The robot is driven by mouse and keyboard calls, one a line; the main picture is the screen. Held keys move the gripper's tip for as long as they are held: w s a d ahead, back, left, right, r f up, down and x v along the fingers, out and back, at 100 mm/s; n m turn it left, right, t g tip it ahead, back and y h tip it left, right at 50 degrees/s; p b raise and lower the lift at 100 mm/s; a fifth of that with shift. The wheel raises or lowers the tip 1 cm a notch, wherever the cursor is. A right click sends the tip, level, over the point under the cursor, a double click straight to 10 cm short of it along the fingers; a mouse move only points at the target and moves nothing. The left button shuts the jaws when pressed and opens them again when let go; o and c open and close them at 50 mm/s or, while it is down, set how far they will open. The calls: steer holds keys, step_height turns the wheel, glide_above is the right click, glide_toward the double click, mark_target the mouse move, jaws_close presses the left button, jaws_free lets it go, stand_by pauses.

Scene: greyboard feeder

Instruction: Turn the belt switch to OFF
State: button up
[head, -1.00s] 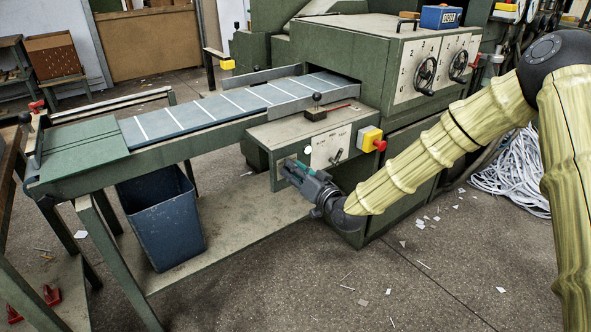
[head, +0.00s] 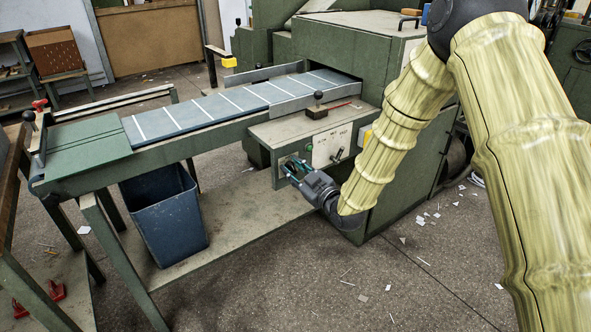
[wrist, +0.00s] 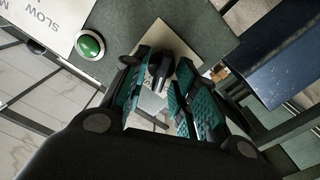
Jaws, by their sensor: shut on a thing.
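The belt switch (wrist: 158,74) is a dark knob on a pale plate (wrist: 150,104) on the green front of the feeder's control box. In the wrist view my gripper (wrist: 166,64) has its teal-padded fingers on either side of the knob, shut on it. In the head view my gripper (head: 290,168) reaches the lower left of the control box front, and its fingers hide most of the switch. Which way the knob points and any OFF marking cannot be read.
A green button (wrist: 89,44) sits close beside the switch, near the SLOW speed plate (head: 325,150) with its small lever. The conveyor belt (head: 205,110) runs above left. A blue bin (head: 165,220) stands below it. The floor in front has paper scraps.

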steer(key=shift+f+n, duration=0.1)
steer(key=shift+n, duration=1.8)
steer(key=shift+d, duration=0.1)
steer(key=o, duration=0.6)
steer(key=shift+o, duration=0.2)
steer(key=v, duration=1.2)
